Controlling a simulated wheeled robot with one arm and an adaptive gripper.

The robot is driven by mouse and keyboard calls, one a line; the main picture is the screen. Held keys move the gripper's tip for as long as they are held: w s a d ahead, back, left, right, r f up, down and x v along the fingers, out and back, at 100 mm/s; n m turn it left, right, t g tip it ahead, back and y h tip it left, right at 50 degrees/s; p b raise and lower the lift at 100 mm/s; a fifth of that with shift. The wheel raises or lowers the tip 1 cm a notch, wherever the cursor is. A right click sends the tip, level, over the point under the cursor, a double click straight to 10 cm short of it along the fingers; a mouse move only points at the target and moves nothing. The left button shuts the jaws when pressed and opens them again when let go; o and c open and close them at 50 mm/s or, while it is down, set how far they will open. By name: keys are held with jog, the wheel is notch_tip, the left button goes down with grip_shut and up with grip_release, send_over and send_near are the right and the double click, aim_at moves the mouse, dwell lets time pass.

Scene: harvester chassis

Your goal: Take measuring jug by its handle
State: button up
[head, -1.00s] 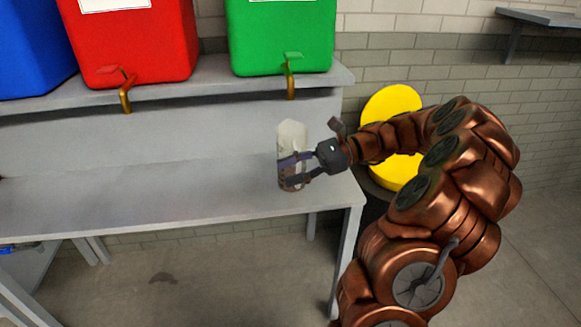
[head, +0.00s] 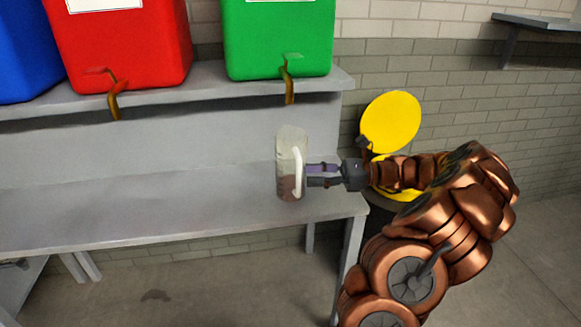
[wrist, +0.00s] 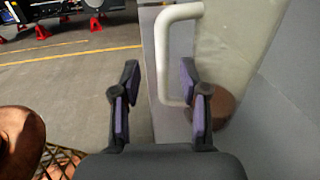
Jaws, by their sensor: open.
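The measuring jug (head: 290,148) is a pale translucent vessel with a brown lower part, standing upright on the grey bench. Its white handle (head: 299,174) faces my gripper. My gripper (head: 307,175) is open, just right of the handle, with its fingers pointing left at it. In the wrist view the jug body (wrist: 235,45) fills the upper right. The handle's upright bar (wrist: 161,60) lies in line with the gap between the two fingers (wrist: 160,85). Its lower end meets the right finger in the picture. I cannot tell whether they touch.
The bench (head: 130,205) is clear left of the jug. Above it, a shelf holds red (head: 120,45), green (head: 277,40) and blue (head: 25,55) containers; taps show on the red and green ones. A bin with a yellow lid (head: 390,120) stands behind my arm.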

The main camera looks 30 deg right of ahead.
aim_at(298, 194)
jog(key=x, duration=0.4)
jog(key=shift+w+r, duration=0.1)
jog(key=shift+w, duration=0.1)
jog(key=shift+c, duration=0.4)
grip_shut()
